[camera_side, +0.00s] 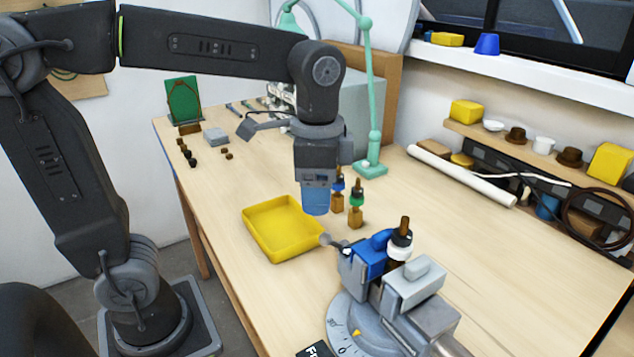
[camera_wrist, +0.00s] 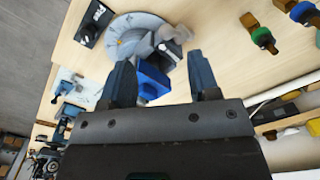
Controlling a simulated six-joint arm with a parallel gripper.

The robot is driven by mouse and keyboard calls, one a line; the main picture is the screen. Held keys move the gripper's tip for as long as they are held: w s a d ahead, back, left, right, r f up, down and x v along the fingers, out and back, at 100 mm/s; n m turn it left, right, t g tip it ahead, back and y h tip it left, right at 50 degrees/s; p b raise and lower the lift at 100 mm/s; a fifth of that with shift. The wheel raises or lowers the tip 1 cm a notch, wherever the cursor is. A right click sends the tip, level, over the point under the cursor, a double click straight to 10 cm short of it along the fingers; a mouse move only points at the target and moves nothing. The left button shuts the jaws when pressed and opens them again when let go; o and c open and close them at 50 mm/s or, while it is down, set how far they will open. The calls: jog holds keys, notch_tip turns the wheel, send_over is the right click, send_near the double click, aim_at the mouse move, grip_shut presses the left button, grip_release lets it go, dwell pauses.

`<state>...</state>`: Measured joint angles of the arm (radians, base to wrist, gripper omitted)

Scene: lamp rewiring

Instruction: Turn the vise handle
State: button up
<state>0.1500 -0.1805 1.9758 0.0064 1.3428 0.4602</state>
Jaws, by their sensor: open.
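The grey vise (camera_side: 425,310) stands at the front right of the table on a round grey dial base (camera_wrist: 122,38), with a blue block at its jaws (camera_side: 365,257). Its handle (camera_side: 330,240) is a short grey rod with a rounded end, pointing left towards the yellow tray. A black and white socket piece with a brown tip (camera_side: 401,240) stands upright at the jaws. My gripper (camera_side: 316,205) points down above the table, up and slightly left of the handle. In the wrist view its two fingers (camera_wrist: 161,60) are apart, with the vise's blue block (camera_wrist: 152,80) showing between them.
A yellow tray (camera_side: 272,258) lies left of the vise. A green lamp (camera_side: 370,168) stands further back. A shelf with small parts (camera_side: 543,146) and a white tube (camera_side: 460,174) line the right wall. Bare table lies between.

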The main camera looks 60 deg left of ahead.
jog(key=shift+r, duration=0.35)
jog(key=shift+c, duration=0.2)
